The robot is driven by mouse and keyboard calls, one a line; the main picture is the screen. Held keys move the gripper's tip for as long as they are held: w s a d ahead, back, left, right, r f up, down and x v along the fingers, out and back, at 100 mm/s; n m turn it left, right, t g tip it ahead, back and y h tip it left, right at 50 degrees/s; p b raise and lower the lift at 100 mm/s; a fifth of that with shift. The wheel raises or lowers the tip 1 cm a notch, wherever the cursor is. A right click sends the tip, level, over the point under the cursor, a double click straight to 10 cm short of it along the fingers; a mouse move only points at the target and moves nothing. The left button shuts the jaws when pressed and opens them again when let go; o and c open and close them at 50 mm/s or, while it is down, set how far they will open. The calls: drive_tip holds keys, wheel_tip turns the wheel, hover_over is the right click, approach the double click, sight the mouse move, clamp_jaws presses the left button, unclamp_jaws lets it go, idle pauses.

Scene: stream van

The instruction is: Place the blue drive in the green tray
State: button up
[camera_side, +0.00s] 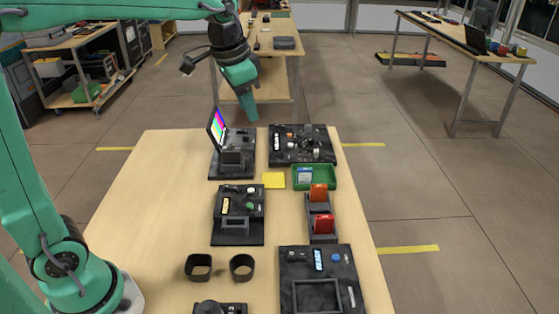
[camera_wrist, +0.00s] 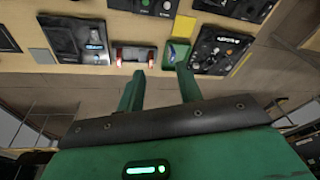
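The green tray (camera_side: 328,184) sits on the right side of the table, and it also shows in the wrist view (camera_wrist: 184,46). A small blue and white piece (camera_side: 304,174), which looks like the blue drive, lies inside the tray at its left end; it shows in the wrist view (camera_wrist: 171,52) as a bluish patch. My gripper (camera_side: 252,116) is raised beyond the table's back edge, apart from the tray. In the wrist view its two fingers (camera_wrist: 158,80) stand apart with nothing between them.
Black device panels (camera_side: 303,143) surround the area, with a small screen (camera_side: 217,129) upright at back left. The table's left side is bare.

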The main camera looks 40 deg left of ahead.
drive_tip(key=s+f+n+t, duration=0.1)
drive_tip(key=s+f+n, duration=0.1)
drive_tip(key=s, duration=0.7)
drive_tip(key=s+a+f+n+t, duration=0.1)
drive_tip(key=s+f+n, duration=0.1)
drive_tip(key=s, duration=0.8)
drive_tip(key=shift+f+t, duration=0.4)
drive_tip(key=shift+f, duration=0.05)
drive_tip(key=shift+s+a, duration=0.1)
